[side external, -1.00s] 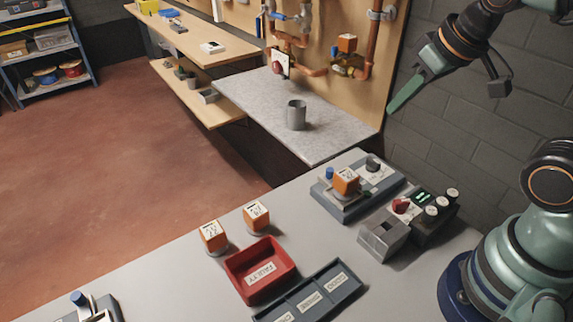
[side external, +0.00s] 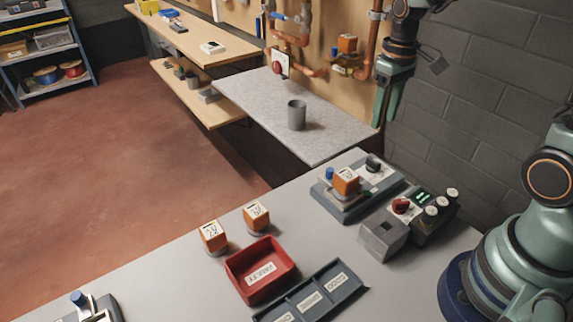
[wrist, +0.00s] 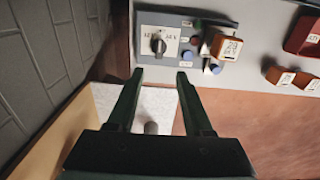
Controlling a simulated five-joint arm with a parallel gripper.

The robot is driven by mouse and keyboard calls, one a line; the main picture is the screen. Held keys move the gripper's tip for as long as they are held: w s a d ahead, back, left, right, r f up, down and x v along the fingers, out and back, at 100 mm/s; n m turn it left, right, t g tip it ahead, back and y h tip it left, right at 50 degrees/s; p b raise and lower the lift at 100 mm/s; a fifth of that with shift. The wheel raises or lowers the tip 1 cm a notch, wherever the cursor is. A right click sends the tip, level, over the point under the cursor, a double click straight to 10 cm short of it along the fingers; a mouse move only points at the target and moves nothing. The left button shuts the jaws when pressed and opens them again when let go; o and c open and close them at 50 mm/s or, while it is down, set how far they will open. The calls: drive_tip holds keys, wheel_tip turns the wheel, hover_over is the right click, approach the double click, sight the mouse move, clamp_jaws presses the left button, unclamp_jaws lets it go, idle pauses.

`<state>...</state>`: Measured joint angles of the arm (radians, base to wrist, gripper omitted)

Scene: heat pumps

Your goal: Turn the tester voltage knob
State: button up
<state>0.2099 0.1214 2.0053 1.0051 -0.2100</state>
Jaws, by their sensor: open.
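The voltage knob (side external: 374,162) is a dark round knob on a white plate at the back right of the blue-grey tester (side external: 325,201). In the wrist view the knob (wrist: 158,45) sits just beyond my fingertips, between two printed labels. My gripper (side external: 381,122) points down beside the back wall, above and behind the tester, apart from it. In the wrist view my gripper (wrist: 160,73) has its fingers spread with nothing between them. An orange block (side external: 346,181) and a blue button (side external: 329,173) are on the tester.
A dark unit with a red knob (side external: 401,206) and a grey block (side external: 383,235) stand close to the tester. A red bin (side external: 249,284), a blue divided tray (side external: 343,288) and two orange blocks (side external: 213,237) lie nearer.

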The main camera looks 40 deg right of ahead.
sight(374, 160)
wheel_tip(374, 160, down, 12)
drive_tip(key=shift+d+f, duration=0.1)
drive_tip(key=shift+f, duration=0.1)
idle(0.4)
clamp_jaws()
